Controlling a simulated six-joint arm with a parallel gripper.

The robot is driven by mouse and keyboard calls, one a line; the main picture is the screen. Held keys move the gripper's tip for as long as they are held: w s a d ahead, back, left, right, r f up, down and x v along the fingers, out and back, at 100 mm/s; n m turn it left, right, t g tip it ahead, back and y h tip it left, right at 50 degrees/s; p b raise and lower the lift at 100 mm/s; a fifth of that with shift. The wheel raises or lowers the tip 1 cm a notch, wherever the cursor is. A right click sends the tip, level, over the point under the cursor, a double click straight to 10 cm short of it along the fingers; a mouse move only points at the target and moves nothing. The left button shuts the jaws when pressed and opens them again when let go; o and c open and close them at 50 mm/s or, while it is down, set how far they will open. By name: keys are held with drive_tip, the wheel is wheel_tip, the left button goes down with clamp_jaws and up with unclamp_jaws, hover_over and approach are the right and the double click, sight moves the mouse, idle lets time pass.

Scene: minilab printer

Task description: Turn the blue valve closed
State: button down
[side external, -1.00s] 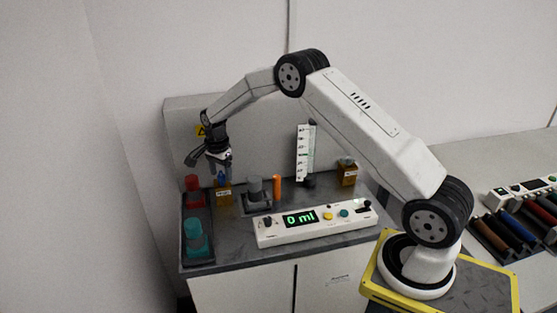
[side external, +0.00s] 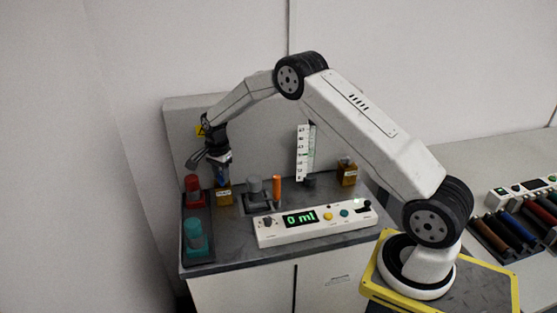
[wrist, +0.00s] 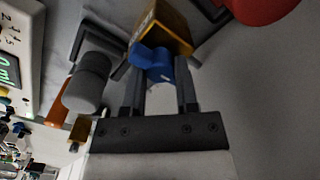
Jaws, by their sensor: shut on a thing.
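The blue valve (wrist: 153,62) shows in the wrist view, on an orange-yellow block (wrist: 172,28). My gripper (wrist: 160,85) is shut on the blue valve, with one finger on each side of it. In the side external view my gripper (side external: 222,181) points down over the labelled orange-yellow block (side external: 224,197) at the back left of the bench. The blue valve is mostly hidden there between the fingers. The valve's exact angle is hard to tell.
A red-capped bottle (side external: 193,186) and a teal-capped bottle (side external: 195,238) stand in a dark tray at left. A grey-capped bottle (side external: 255,188) and an orange cylinder (side external: 277,187) stand to the right. A white panel (side external: 300,219) reads "0 ml".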

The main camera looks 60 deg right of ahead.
drive_tip(key=n, duration=0.4)
drive_tip(key=shift+n, duration=0.3)
drive_tip(key=n, duration=0.4)
drive_tip(key=shift+n, duration=0.3)
drive_tip(key=n, duration=0.4)
drive_tip(key=shift+r+n, duration=0.1)
drive_tip(key=shift+n, duration=2.2)
drive_tip(key=shift+c, duration=1.8)
unclamp_jaws()
